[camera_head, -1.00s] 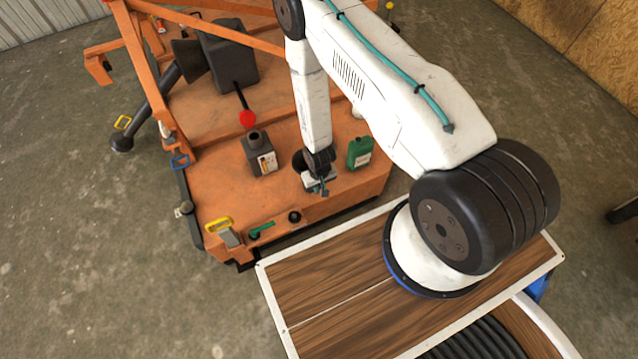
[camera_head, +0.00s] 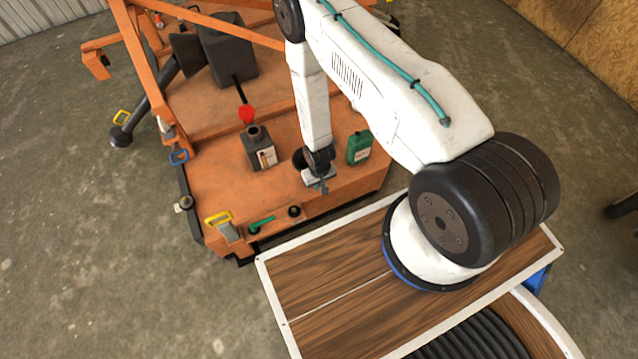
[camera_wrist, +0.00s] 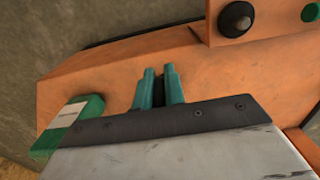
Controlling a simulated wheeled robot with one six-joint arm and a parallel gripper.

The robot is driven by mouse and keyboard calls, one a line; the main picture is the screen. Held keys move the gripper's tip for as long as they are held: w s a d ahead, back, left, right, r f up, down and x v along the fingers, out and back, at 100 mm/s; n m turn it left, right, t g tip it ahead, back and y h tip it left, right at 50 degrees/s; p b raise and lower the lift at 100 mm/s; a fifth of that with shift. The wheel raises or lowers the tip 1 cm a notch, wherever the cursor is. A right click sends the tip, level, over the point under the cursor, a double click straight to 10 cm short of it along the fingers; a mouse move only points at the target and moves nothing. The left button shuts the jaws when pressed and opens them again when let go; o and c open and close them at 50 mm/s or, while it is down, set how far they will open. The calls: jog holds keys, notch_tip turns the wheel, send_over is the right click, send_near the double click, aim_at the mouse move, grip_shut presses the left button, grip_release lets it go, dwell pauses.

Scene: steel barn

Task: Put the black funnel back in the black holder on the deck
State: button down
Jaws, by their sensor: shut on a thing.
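My gripper (camera_head: 322,187) is low over the front of the orange deck (camera_head: 225,165), between the grey bottle and the green bottle. In the wrist view its two teal fingers (camera_wrist: 159,88) are shut on a narrow dark thing (camera_wrist: 158,92), which fits the black funnel. Most of it is hidden by the fingers, so its shape and whether it touches the deck cannot be told. A round black piece (camera_head: 294,211) that looks like the holder sits at the deck's front edge, left of and nearer than my gripper; it also shows at the top of the wrist view (camera_wrist: 236,18).
A grey bottle (camera_head: 262,155) stands left of my gripper, with a red ball-topped lever (camera_head: 246,113) behind it. A green bottle (camera_head: 359,147) stands close on the right. A green handle (camera_head: 262,224) and yellow handle (camera_head: 217,218) lie along the front edge. Orange beams rise behind.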

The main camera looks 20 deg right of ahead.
jog(key=shift+f, duration=2.45)
jog(key=c, duration=1.4)
grip_release()
notch_tip(320, 180, up, 8)
jog(key=shift+f, duration=0.15)
